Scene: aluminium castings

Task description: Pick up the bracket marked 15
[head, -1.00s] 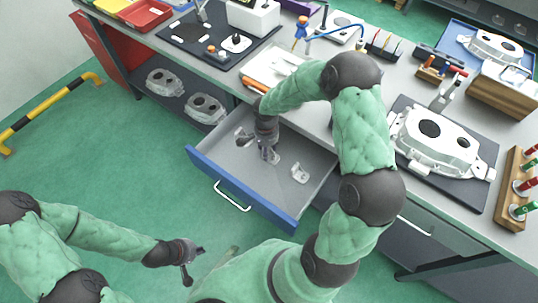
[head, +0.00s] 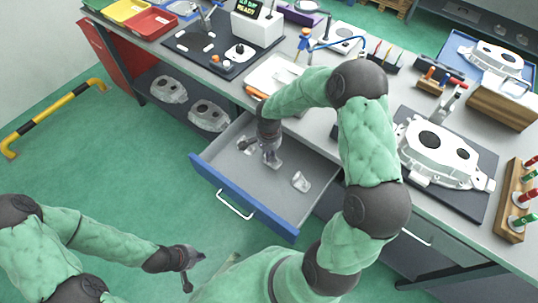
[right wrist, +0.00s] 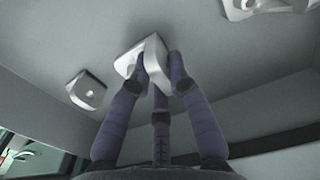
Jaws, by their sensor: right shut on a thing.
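My right gripper (head: 271,158) is inside the open drawer (head: 262,192) in the head view. In the right wrist view the fingers (right wrist: 160,78) are shut on a pale metal bracket (right wrist: 151,52). The fingers hide part of this bracket, and no number on it is readable. A second bracket (right wrist: 87,91) with a hole lies to the left in the right wrist view. A third bracket (right wrist: 262,5) is cut off at the top right. In the head view a loose bracket (head: 300,181) lies right of the gripper. My left gripper (head: 190,268) is open and empty above the floor.
The drawer's blue front (head: 243,199) and side walls surround my right gripper. The workbench (head: 318,120) is above and behind it. A large casting (head: 437,140) rests on a dark mat at the right. The green floor before the drawer is clear.

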